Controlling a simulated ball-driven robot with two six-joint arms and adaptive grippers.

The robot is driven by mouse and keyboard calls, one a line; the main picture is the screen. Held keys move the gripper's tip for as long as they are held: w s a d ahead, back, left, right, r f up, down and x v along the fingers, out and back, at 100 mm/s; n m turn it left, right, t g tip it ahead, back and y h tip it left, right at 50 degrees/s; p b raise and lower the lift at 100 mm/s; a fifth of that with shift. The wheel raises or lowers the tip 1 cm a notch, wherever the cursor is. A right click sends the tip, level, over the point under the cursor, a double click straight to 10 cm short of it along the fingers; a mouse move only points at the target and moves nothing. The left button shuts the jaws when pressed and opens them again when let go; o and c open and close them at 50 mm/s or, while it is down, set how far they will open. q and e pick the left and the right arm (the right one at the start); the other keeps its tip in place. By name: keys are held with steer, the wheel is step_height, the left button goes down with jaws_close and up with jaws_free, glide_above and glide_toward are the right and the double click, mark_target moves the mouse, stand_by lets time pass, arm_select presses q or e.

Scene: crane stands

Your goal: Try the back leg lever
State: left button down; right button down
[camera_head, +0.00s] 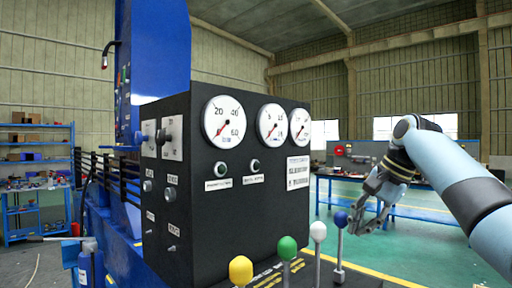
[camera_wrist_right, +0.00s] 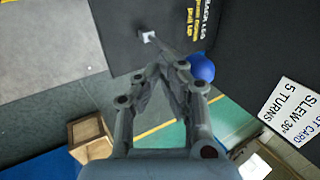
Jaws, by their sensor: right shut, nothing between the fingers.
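Several levers with ball knobs rise from the front of the black control box: a yellow knob (camera_head: 240,270), a green knob (camera_head: 287,248), a white knob (camera_head: 318,231) and a blue knob (camera_head: 341,219) at the right end. In the right wrist view the blue knob (camera_wrist_right: 201,67) tops a grey shaft whose base is beside a partly visible "BACK LEG" label (camera_wrist_right: 188,18). My right gripper (camera_head: 362,226) is shut and empty, just right of the blue knob. In the wrist view its fingertips (camera_wrist_right: 163,72) overlap the lever shaft; contact cannot be told. My left gripper is out of view.
The black control box (camera_head: 240,190) carries three gauges (camera_head: 222,121) and a white card (camera_head: 298,172). A blue column (camera_head: 160,50) stands behind it. A workbench (camera_head: 400,208) is at the back right. Green floor lies open on the right.

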mark_target(347, 221)
steer(key=shift+a, duration=0.1)
stand_by(0.3)
steer(key=shift+w+a, duration=0.95)
steer(key=shift+a, duration=0.2)
steer(key=shift+w+a, duration=0.55)
steer(key=shift+w+a+r, duration=0.15)
steer(key=shift+w+a, duration=0.3)
steer(key=shift+a, duration=0.05)
steer(key=shift+r, duration=0.1)
stand_by(0.6)
